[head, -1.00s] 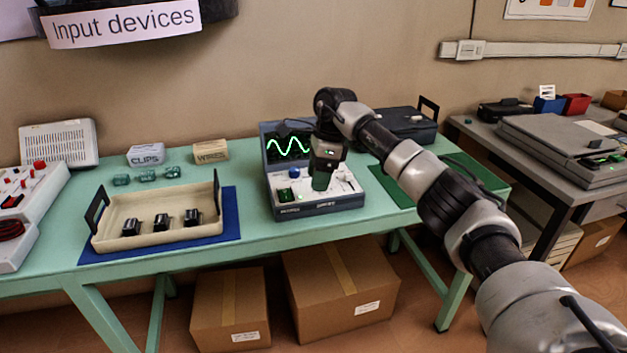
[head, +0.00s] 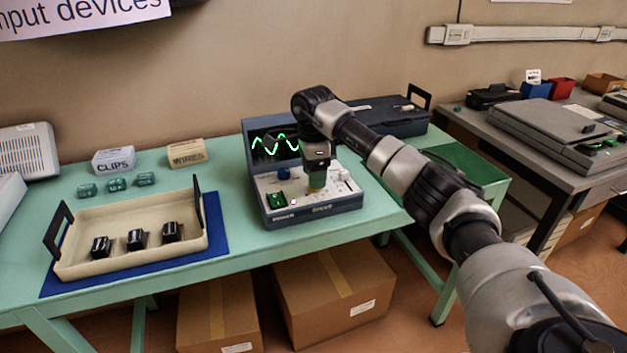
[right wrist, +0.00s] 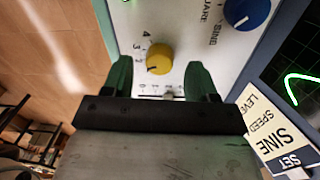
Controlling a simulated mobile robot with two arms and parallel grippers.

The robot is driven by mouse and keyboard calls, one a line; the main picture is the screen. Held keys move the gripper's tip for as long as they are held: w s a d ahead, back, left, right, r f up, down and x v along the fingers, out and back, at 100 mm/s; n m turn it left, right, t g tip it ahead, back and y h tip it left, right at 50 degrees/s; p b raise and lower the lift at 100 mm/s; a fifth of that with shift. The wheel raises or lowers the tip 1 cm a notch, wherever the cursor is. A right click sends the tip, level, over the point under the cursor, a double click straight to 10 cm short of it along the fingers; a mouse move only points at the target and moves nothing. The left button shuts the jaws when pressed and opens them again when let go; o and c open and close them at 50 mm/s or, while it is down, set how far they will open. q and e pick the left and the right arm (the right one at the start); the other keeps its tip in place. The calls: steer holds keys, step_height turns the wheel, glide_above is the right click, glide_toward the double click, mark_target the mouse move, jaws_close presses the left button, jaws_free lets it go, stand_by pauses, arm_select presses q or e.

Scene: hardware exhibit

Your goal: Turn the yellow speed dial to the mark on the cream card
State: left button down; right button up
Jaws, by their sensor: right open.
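The yellow speed dial (right wrist: 159,58) sits on the pale panel of the signal console (head: 312,212). In the right wrist view it lies between the tips of my right gripper (right wrist: 160,78), with a gap on each side. A dark line on the dial points to the lower left, near the printed 2. The right gripper (head: 316,184) is open, over the console in the head view, largely covering the dial there. The cream card (right wrist: 268,125) stands beside the panel, reading LEVEL, SPEED and SINE; I cannot make out its mark. My left gripper is not in view.
A blue knob (right wrist: 246,10) is on the same panel, beside the green-trace screen (head: 275,145). A cream tray (head: 75,263) with several black parts stands left on a blue mat (head: 216,240). A dark case (head: 385,117) stands behind my right arm.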

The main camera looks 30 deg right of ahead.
steer(key=shift+f, duration=0.95)
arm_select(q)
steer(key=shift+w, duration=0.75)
arm_select(e)
steer(key=c, duration=0.9)
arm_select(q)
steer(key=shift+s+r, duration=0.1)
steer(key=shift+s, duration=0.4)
arm_select(e)
steer(key=shift+c, duration=0.2)
